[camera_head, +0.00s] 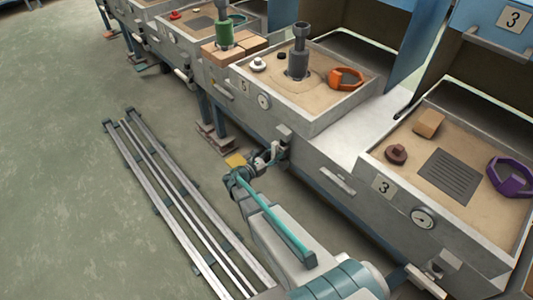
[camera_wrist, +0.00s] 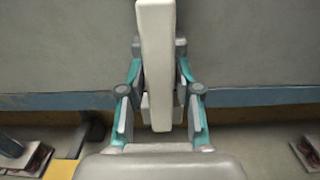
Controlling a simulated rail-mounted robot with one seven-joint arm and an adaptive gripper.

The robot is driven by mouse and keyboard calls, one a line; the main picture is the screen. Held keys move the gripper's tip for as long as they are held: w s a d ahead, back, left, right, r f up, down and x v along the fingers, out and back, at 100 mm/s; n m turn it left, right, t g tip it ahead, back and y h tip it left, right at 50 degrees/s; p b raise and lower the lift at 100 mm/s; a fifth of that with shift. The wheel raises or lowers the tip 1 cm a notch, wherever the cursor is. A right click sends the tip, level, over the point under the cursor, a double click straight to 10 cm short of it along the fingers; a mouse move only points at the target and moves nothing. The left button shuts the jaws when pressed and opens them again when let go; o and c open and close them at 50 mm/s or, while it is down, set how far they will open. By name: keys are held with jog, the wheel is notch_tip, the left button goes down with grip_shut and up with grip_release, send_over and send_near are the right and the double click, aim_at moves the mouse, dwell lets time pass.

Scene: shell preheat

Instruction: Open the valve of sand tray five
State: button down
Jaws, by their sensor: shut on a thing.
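Sand tray five (camera_head: 292,119) stands in the middle of the head view, with a "5" plate and a round gauge on its front. Its grey valve (camera_head: 284,133) sits low on the front, below the gauge. My gripper (camera_head: 273,153) is at this valve, partly hidden by my own wrist. In the wrist view, a pale bar-shaped valve handle (camera_wrist: 156,50) runs lengthwise up the picture. My gripper (camera_wrist: 161,112) is shut on it, one finger on each side.
Tray five holds a dark grey post (camera_head: 300,55), an orange clamp (camera_head: 346,78) and small knobs. Tray three (camera_head: 398,207) is to the right, with its own front valve and a purple clamp (camera_head: 511,177). Floor rails (camera_head: 180,200) lie left; open floor is beyond.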

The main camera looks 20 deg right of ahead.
dwell(0.4)
jog(key=c, duration=1)
grip_release()
jog(key=shift+o, duration=0.2)
jog(key=v, duration=1.2)
